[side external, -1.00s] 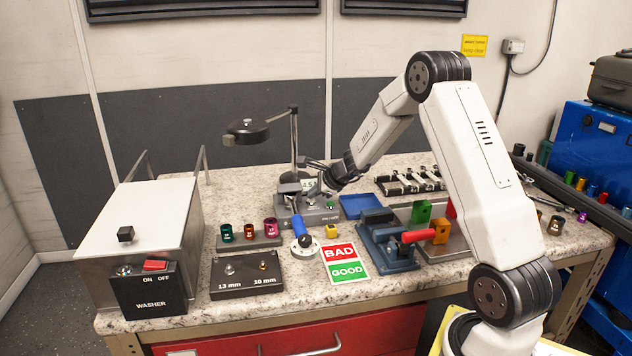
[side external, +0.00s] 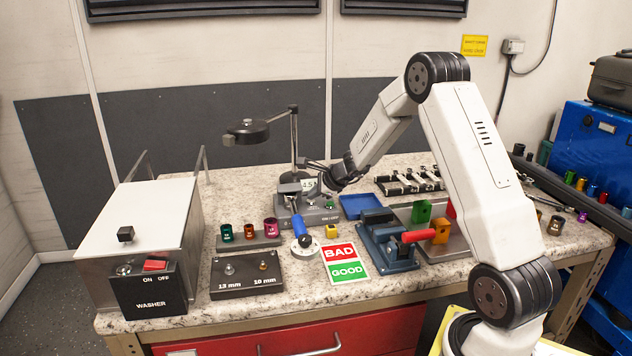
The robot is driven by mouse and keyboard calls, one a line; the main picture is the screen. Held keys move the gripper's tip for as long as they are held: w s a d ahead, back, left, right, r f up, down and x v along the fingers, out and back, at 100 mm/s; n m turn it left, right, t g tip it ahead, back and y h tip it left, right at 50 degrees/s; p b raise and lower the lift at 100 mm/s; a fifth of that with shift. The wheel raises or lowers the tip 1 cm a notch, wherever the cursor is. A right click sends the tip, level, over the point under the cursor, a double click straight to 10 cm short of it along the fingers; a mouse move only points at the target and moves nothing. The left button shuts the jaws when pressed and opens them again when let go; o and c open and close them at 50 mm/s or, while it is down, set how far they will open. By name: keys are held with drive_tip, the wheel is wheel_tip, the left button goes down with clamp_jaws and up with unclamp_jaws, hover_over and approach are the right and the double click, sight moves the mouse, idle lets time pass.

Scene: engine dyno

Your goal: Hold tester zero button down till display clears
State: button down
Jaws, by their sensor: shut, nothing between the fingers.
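The tester (side external: 318,217) is a grey box on the speckled bench. Its small display (side external: 309,184) shows digits that look like 4.5, partly hidden by my gripper. A green button (side external: 330,204) sits on its top face; I cannot tell whether it is the zero button. My gripper (side external: 310,165) is shut and empty, just above and behind the tester, beside the display. It appears apart from the green button.
A lamp (side external: 247,131) on a stand rises behind the tester. A socket rack (side external: 249,242), a BAD/GOOD card (side external: 345,263) and a washer box (side external: 140,235) are in front and left.

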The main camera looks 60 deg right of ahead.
sight(314, 201)
drive_tip(key=shift+r, duration=0.8)
drive_tip(key=shift+r, duration=0.1)
drive_tip(key=shift+r, duration=2.45)
